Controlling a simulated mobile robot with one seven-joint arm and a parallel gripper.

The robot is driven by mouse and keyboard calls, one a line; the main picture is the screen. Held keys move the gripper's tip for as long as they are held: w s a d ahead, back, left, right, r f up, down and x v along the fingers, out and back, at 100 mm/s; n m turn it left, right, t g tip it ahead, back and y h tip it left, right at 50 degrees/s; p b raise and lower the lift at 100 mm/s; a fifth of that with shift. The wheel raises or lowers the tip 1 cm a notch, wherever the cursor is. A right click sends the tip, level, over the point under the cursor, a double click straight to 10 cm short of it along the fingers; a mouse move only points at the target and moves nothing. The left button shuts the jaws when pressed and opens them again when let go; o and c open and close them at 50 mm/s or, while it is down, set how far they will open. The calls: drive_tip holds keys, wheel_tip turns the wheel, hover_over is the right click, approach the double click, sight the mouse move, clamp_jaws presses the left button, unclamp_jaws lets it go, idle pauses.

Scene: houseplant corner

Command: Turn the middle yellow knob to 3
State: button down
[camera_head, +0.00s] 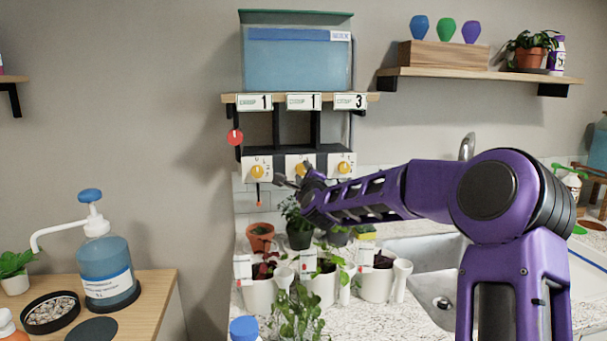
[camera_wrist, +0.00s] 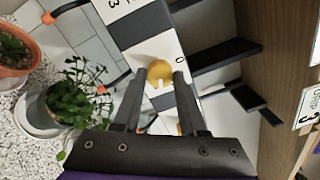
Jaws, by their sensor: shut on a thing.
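Three white dial panels with yellow knobs hang in a row under the shelf: a left knob (camera_head: 257,171), the middle knob (camera_head: 300,169) and a right knob (camera_head: 344,168). My gripper (camera_head: 291,181) reaches the middle panel from the right and partly covers it. In the wrist view the middle yellow knob (camera_wrist: 160,71) sits between my two fingertips (camera_wrist: 158,78), which are shut on it. A "0" shows beside this knob. My fingers hide other dial marks, so I cannot tell its setting.
A blue tank (camera_head: 297,62) stands on the shelf above. Potted plants, including a terracotta pot (camera_head: 260,237), stand on the counter below. A sink (camera_head: 435,285) lies at right, behind my arm.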

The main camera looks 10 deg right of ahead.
drive_tip(key=shift+m, duration=1.1)
drive_tip(key=shift+c, duration=2.3)
unclamp_jaws()
drive_tip(key=s+p, duration=0.2)
drive_tip(key=s, duration=1.5)
drive_tip(key=shift+s+a+f, duration=0.15)
drive_tip(key=shift+s+f, duration=0.05)
drive_tip(key=shift+f, duration=0.05)
